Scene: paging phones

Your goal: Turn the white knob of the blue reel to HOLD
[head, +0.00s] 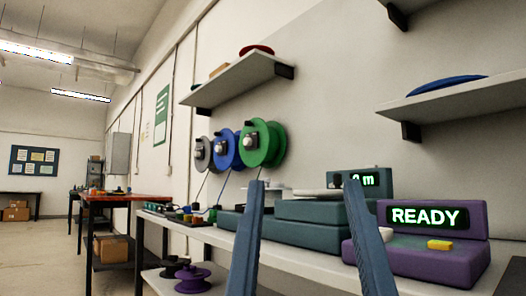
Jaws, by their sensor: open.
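The blue reel (233,150) is mounted on the wall between a grey reel (205,164) and a green reel (270,146). A small pale knob (220,145) shows on the front of the blue reel, with a small dark part just above it. The knob's setting and any HOLD mark are too small to read. My gripper (305,183) is in the foreground, its two blue-grey fingers wide apart and nothing between them. In the picture the fingers are to the right of the blue reel and lower, apart from it.
Below the reels runs a long bench (325,252) with teal devices (325,235) and a purple unit (430,262) reading READY. Wall shelves (240,80) (460,98) jut out above. A red-topped table (122,199) stands farther back. Open floor (50,265) lies at left.

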